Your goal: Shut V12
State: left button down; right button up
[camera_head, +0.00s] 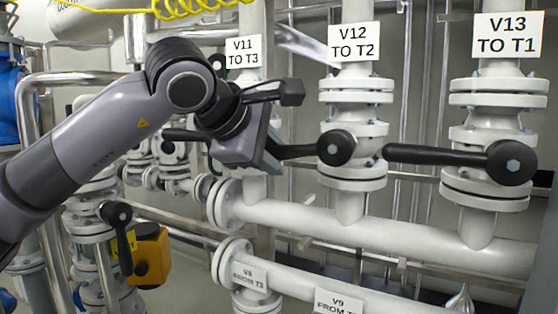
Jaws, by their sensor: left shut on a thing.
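The V12 sign (354,42) reads "V12 TO T2" and hangs on a white vertical pipe. Below it is the white V12 valve body with a black lever handle (305,151). The lever's hub is on the valve front, and the lever lies about horizontal, pointing left, across the vertical pipe. My left gripper (272,140) comes in from the left and is shut on the lever's free end. The gripper's body and fingers hide that end. My right gripper is not in view.
To the right, the V13 lever (440,155) also lies horizontal, pointing left close to V12's hub. The V11 sign (243,52) and its valve stand behind my left arm, partly hidden. A white horizontal pipe (400,233) runs below. A yellow box (152,255) is at lower left.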

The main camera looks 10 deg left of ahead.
pick_arm(q)
jog(key=shift+a+r+m+t+y+p, duration=0.1)
jog(key=shift+r+m+t+y+p, duration=0.35)
jog(key=shift+r, duration=0.75)
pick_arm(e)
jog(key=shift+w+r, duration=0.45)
pick_arm(q)
jog(key=c, duration=1)
grip_release()
jog(key=shift+f, duration=0.1)
jog(key=shift+s, duration=0.15)
jog(key=b+v, duration=0.1)
jog(key=v, duration=0.6)
jog(key=shift+b, duration=0.35)
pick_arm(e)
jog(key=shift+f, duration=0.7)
